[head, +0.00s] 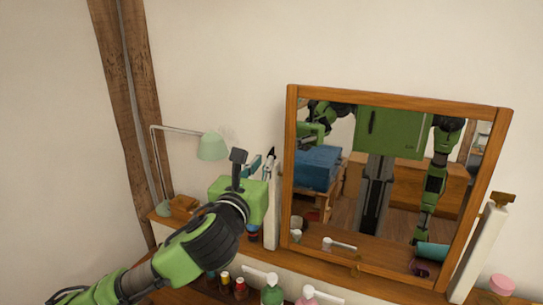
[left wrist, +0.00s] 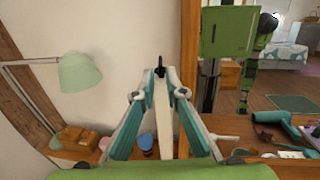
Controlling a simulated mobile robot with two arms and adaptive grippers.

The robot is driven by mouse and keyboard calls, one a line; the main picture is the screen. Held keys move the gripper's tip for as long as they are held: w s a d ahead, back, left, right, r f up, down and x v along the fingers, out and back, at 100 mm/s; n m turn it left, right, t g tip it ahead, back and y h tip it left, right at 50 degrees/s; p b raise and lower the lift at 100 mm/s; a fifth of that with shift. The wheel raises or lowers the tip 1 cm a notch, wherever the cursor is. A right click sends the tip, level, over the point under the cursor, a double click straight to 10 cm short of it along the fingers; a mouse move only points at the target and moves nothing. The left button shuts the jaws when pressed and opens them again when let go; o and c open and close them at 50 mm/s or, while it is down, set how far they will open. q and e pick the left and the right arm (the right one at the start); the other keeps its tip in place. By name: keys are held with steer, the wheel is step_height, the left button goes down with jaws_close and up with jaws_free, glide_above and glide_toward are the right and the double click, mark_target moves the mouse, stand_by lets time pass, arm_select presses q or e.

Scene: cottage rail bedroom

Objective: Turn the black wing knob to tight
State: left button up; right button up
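The black wing knob (head: 270,153) sits at the top of the white left post (head: 271,205) of the wood-framed mirror (head: 291,150). In the left wrist view the knob (left wrist: 160,72) stands upright at the top of the post, between my fingertips in the picture. My left gripper (head: 257,166) is at the knob, its fingers pointing toward it. In the left wrist view its teal fingers (left wrist: 159,95) are apart, with a gap on each side of the knob. Contact cannot be made out. My right gripper is not directly in view; the mirror reflects my body.
A pale green lamp (head: 212,147) and a wooden box (head: 183,206) stand left of the post. Small bottles (head: 240,287), a green bottle (head: 272,291) and a pink bottle (head: 308,295) stand in front of the mirror. The right post has a brown knob (head: 503,198). The wall is close behind.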

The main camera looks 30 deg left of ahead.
mark_target(271, 150)
arm_select(q)
steer(key=p+x, duration=0.1)
steer(key=x, duration=0.7)
jaws_close()
steer(key=shift+h+p, duration=0.3)
steer(key=shift+p, duration=0.15)
